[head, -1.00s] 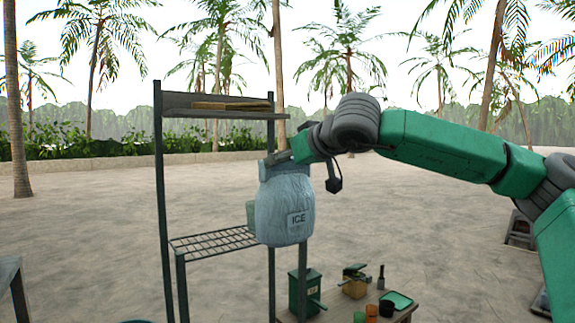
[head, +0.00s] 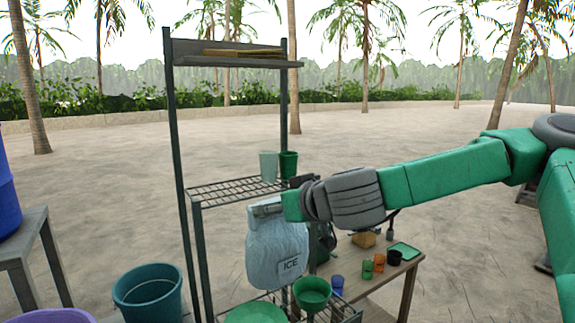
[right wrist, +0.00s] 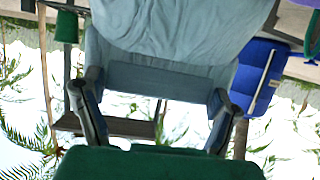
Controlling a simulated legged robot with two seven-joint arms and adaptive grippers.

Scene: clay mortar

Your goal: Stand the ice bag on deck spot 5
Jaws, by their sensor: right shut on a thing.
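The ice bag (head: 268,262) is a pale blue, crumpled sack with an ICE label, hanging roughly upright. My right gripper (head: 268,206) is shut on its top. In the right wrist view, the bag (right wrist: 175,30) fills the top centre, with its top edge between the two fingers (right wrist: 155,92). In the head view the bag hangs in front of the rack, below the middle wire shelf and above a lower wire deck (head: 345,308). I cannot tell whether its base touches that deck. No spot number is legible. My left gripper is not in view.
A green bowl (head: 312,292) and a green round thing (head: 255,313) are close to the bag's base. Two cups (head: 268,166) stand on the middle shelf (head: 225,190). Rack posts (head: 190,170) rise beside the bag. A low table (head: 385,280) holds small cups; a teal bucket (head: 148,290) is left.

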